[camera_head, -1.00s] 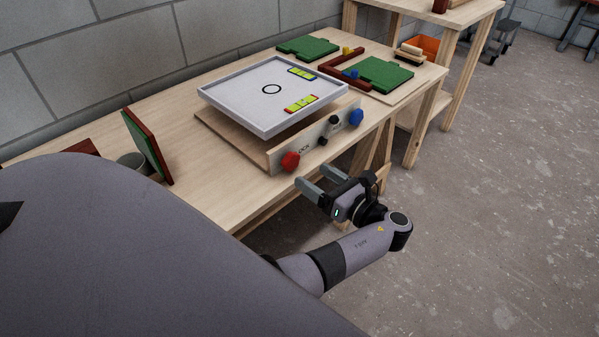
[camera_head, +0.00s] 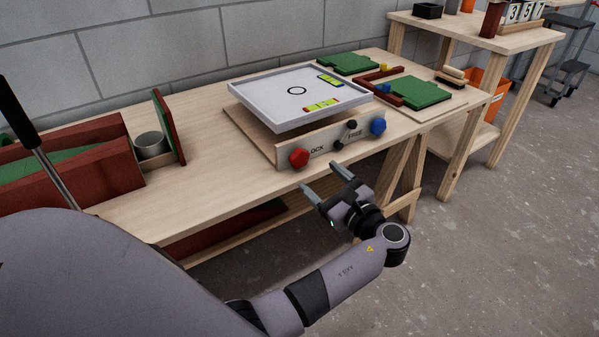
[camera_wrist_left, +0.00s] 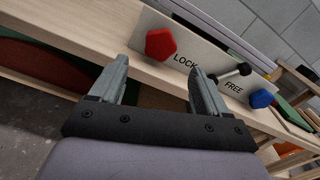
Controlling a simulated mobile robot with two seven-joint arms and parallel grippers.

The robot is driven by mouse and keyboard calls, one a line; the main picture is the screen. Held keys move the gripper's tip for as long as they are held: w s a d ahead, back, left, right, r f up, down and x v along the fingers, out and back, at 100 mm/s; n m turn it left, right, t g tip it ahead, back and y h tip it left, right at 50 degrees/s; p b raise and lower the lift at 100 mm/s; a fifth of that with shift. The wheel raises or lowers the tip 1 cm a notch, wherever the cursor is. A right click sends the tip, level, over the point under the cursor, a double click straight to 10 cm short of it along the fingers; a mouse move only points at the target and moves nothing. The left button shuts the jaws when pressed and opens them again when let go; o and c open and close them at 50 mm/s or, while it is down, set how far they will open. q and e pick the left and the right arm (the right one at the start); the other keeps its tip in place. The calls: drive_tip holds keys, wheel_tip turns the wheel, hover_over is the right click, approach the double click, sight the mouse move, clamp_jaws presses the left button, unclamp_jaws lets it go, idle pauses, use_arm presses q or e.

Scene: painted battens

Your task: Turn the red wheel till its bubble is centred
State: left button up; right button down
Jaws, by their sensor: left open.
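The red wheel (camera_head: 299,158) is a faceted knob on the front panel of a wooden base, left of the word LOCK. It also shows in the left wrist view (camera_wrist_left: 160,44). Above the base is a white-rimmed tray (camera_head: 285,75) with a ring mark and two yellow-green bubble vials, one at the back (camera_head: 330,80) and one at the front (camera_head: 322,105). Their bubbles are too small to judge. My left gripper (camera_head: 322,180) is open and empty, in front of and just below the red wheel, apart from it. My right gripper is not in view.
A blue wheel (camera_head: 378,126) and a black lever (camera_head: 351,124) are on the same panel, to the right. Green boards (camera_head: 412,92) lie behind. A grey cup (camera_head: 150,144) and red-brown box (camera_head: 100,160) stand at left. Open floor lies in front of the bench.

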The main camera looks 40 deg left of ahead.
sight(302, 161)
use_arm(q)
drive_tip(key=shift+b+x, duration=0.75)
drive_tip(key=shift+x, duration=2.85)
drive_tip(key=shift+s+r, duration=0.1)
drive_tip(key=c, duration=1)
